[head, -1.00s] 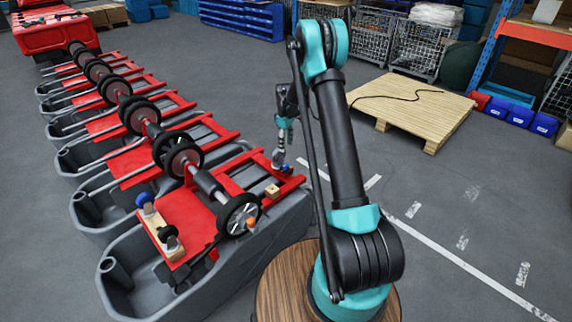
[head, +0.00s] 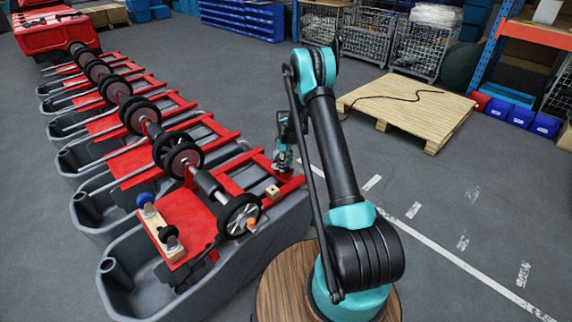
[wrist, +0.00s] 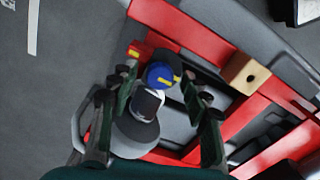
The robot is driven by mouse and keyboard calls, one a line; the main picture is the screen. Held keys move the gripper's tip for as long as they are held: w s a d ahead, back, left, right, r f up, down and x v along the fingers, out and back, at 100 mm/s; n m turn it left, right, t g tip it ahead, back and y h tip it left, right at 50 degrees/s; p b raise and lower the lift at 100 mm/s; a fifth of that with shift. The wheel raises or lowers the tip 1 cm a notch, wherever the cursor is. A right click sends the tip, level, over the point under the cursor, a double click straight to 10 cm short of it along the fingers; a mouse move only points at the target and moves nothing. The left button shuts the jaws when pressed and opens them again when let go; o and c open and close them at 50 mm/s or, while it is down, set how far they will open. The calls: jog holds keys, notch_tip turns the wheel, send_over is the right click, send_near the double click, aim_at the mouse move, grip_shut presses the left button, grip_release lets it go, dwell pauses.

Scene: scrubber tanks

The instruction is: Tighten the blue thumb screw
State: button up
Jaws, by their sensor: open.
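The blue thumb screw (wrist: 163,74), a round blue knob with a yellow mark, shows in the wrist view. It sits by a grey and white rounded part (wrist: 138,125) near the red frame. My gripper (wrist: 159,80) is open, with its dark fingers on either side of the blue screw. Contact cannot be made out, and the screw's lower part is hidden. In the head view my gripper (head: 283,160) is low over the far right end of the near red frame, and the screw cannot be picked out there.
A wooden block with a hole (wrist: 245,74) sits on the red frame close to the gripper; it also shows in the head view (head: 272,192). Another blue knob (head: 145,199) is at the frame's left. Black wheels (head: 238,215) line the row. A pallet (head: 405,105) lies behind.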

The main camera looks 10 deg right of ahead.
jog(key=shift+c, duration=0.4)
grip_shut()
jog(key=shift+m, duration=0.4)
jog(key=m, duration=0.3)
jog(key=shift+m, duration=0.4)
jog(key=m, duration=0.4)
jog(key=shift+m, duration=0.3)
jog(key=m, duration=0.4)
jog(key=shift+m, duration=0.3)
jog(key=m, duration=0.4)
jog(key=shift+a+m, duration=0.1)
jog(key=shift+m, duration=0.3)
